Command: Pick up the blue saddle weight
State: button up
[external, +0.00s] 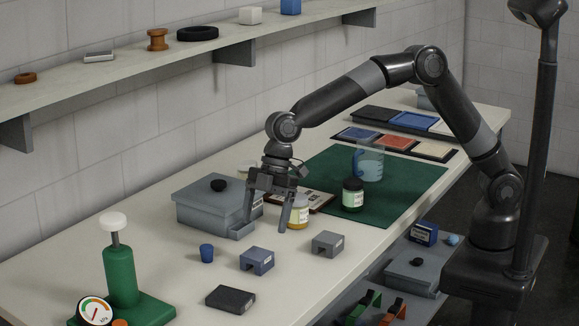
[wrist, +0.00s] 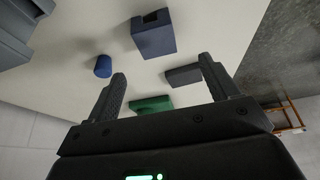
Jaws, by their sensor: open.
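The fingers also show in the wrist view (wrist: 163,70). A similar grey saddle weight (external: 328,244) stands to the right.
A grey lidded box (external: 205,205) and jars (external: 352,195) are behind. A green press with a gauge (external: 121,280) is at front left. Bare bench surrounds the weight.

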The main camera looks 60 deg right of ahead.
aim_at(257, 253)
jog(key=x, duration=0.9)
jog(key=shift+w+d+f, duration=0.2)
jog(key=shift+f, duration=0.3)
jog(key=shift+c, duration=0.2)
jog(key=c, duration=1.2)
jog(key=shift+r, duration=0.1)
jog(key=shift+c, duration=0.3)
jog(key=shift+r, duration=0.1)
